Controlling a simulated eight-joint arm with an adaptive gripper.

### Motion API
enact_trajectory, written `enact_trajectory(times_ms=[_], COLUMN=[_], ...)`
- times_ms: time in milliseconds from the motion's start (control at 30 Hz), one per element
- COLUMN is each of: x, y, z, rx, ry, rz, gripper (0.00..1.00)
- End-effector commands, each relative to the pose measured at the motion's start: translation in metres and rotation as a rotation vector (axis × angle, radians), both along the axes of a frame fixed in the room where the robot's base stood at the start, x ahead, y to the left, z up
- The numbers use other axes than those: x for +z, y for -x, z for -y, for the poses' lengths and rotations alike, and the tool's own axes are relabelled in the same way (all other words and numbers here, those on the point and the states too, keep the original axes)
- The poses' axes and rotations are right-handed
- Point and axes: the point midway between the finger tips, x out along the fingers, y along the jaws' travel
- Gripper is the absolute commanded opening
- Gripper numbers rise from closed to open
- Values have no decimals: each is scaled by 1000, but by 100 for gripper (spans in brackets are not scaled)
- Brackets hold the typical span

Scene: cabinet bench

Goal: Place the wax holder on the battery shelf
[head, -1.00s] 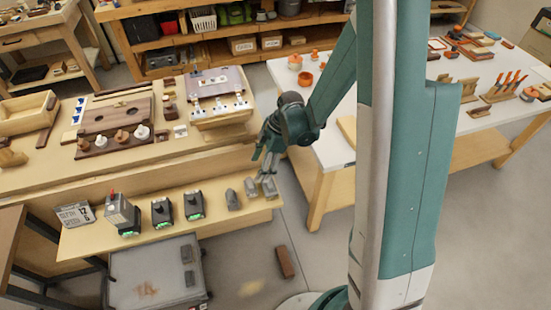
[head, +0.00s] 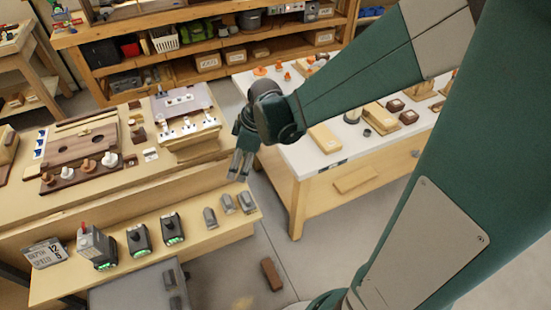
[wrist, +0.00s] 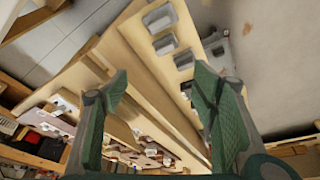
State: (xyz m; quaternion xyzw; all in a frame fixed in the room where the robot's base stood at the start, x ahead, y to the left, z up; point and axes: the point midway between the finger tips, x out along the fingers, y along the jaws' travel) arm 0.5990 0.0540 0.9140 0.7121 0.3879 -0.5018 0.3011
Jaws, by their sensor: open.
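The battery shelf (head: 190,244) is the pale wooden ledge along the front of the bench; it also shows in the wrist view (wrist: 133,42). Three small grey blocks stand in a row near its right end: a left one (head: 210,217), a middle one (head: 227,204) and a right one (head: 246,203). I cannot tell for sure whether one of these is the wax holder. My gripper (head: 239,166) is above and behind this row, apart from the blocks. In the wrist view my gripper (wrist: 160,88) has its fingers wide apart with nothing between them.
The main bench behind holds a dark wooden board (head: 88,146) and a raised rack (head: 190,128). A white table (head: 290,140) stands right. A brown block (head: 271,274) lies on the floor.

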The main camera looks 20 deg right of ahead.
Motion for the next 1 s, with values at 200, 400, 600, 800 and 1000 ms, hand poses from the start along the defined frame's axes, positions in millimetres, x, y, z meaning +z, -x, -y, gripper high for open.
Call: enact_trajectory(times_ms=[200,400,600,800,1000], x=[30,55,76,96,113], y=[17,33,51,69,89], z=[6,13,19,25,31], rx=[-134,-255,-374,-491,-605], ry=[5,2,-5,-20,-41], rz=[19,41,65,94,123], gripper=[58,58,58,58,58])
